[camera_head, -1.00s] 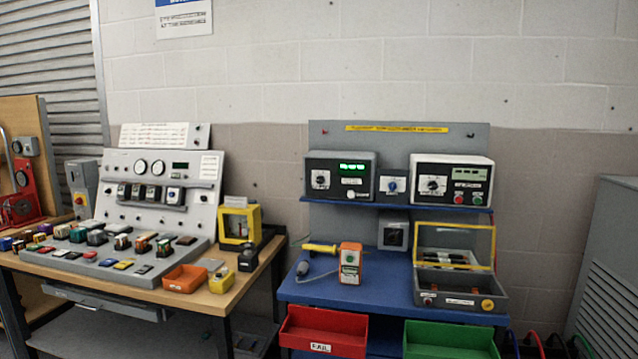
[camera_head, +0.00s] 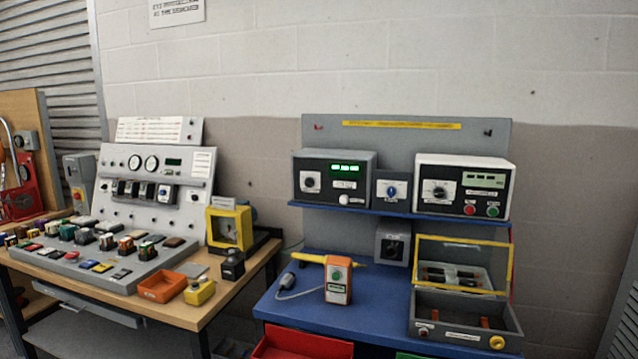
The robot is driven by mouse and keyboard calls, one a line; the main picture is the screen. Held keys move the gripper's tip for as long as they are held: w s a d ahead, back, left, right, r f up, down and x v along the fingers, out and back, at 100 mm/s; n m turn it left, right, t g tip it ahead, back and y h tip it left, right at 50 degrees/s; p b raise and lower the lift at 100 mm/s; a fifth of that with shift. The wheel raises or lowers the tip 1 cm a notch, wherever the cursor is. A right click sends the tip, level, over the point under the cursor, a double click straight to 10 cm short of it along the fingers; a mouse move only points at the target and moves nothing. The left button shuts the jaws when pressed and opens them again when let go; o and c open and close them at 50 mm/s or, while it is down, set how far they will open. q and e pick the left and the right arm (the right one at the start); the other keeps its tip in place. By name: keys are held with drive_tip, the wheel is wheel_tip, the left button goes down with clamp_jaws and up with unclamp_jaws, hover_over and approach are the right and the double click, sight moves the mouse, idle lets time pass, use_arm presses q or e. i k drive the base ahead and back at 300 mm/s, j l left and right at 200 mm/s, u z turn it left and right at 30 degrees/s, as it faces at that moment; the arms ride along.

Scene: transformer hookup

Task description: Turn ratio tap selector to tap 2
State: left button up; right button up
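A small grey box with a blue rotary knob (camera_head: 392,190) stands on the blue shelf between two instruments. The black instrument on the left (camera_head: 333,178) has a dial, a lit green display and a white button. Another grey box with a dark dial (camera_head: 393,246) sits below the shelf. The labels are too small to read, so I cannot tell which knob is the ratio tap selector or its setting. Neither gripper is in view.
The blue bench (camera_head: 375,308) holds an orange tester (camera_head: 338,280) with a yellow probe and an open grey case (camera_head: 464,318) with a yellow-framed lid. A wooden table (camera_head: 185,312) with a control panel is at left.

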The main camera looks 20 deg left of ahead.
sight(309, 182)
drive_tip(key=i+l+u, duration=0.1)
drive_tip(key=i+l, duration=0.65)
drive_tip(key=i, duration=0.05)
